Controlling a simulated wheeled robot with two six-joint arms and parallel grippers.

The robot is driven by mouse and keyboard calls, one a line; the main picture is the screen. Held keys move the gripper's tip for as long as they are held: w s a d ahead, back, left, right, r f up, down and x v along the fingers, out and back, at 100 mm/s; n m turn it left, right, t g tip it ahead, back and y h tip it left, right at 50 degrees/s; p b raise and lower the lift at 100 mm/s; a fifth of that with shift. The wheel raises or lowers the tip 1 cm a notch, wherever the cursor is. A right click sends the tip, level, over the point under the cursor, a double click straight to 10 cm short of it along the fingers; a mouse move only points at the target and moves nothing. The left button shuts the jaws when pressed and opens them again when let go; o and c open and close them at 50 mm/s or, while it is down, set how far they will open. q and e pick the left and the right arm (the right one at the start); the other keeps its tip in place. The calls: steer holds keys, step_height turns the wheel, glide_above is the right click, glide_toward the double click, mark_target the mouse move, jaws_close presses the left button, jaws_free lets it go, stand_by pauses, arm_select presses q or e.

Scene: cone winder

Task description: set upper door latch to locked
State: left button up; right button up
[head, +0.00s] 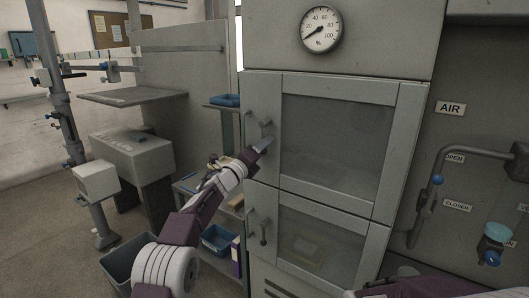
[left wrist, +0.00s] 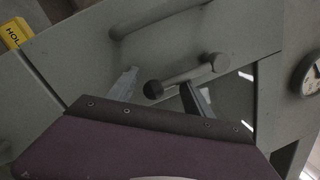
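The upper door (head: 335,140) of the grey cabinet is closed and has a large window. Its latch (head: 266,124) is a small grey lever on the left frame, beside the bar handle (head: 249,128). In the left wrist view the latch lever (left wrist: 185,78) runs from a round pivot to a dark knob. My left gripper (head: 265,143) is at the latch. In the left wrist view its fingers (left wrist: 160,92) are apart, with the dark knob between them; I cannot tell whether they touch it. My right gripper is out of view.
The lower door (head: 325,243) has a similar handle and latch. A gauge (head: 320,30) sits above the doors. An air pipe with a lever (head: 437,180) is on the right. Shelves with blue bins (head: 217,238) stand left of the cabinet, close to my left arm.

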arm_select(q)
steer(key=shift+f, duration=0.15)
steer(key=shift+d+f, duration=0.15)
steer(key=shift+s+f, duration=0.1)
steer(key=b+v, duration=0.6)
steer(key=v, duration=0.3)
steer(key=shift+r, duration=0.2)
